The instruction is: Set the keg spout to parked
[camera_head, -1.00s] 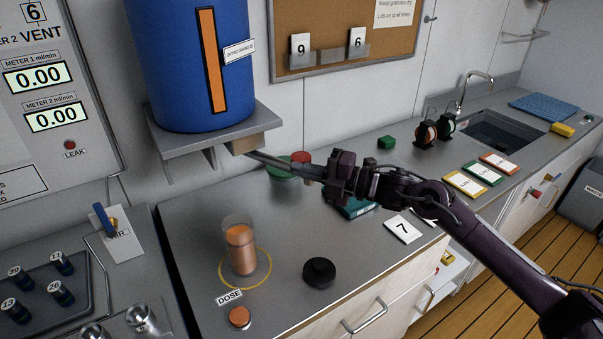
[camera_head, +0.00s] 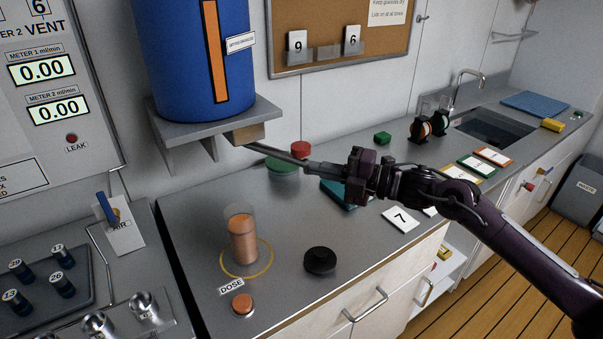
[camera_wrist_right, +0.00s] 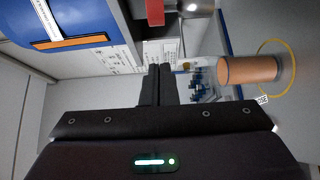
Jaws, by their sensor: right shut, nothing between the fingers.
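The blue keg (camera_head: 193,60) with an orange level strip stands on a grey wall shelf (camera_head: 215,122). A tan block (camera_head: 248,132) sits under the shelf's right side. A narrow grey bar, apparently the spout (camera_head: 285,156), slants from just below that block toward my right gripper (camera_head: 350,173). My right gripper is shut and empty at the bar's right end. I cannot tell whether they touch. In the right wrist view the dark fingers (camera_wrist_right: 160,85) are together, and a red block (camera_wrist_right: 155,12) shows beside the shelf's underside. My left gripper is not in view.
A clear cup of orange granules (camera_head: 243,238) stands in a yellow ring on the counter, behind the DOSE button (camera_head: 242,304). The front counter is mostly clear.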

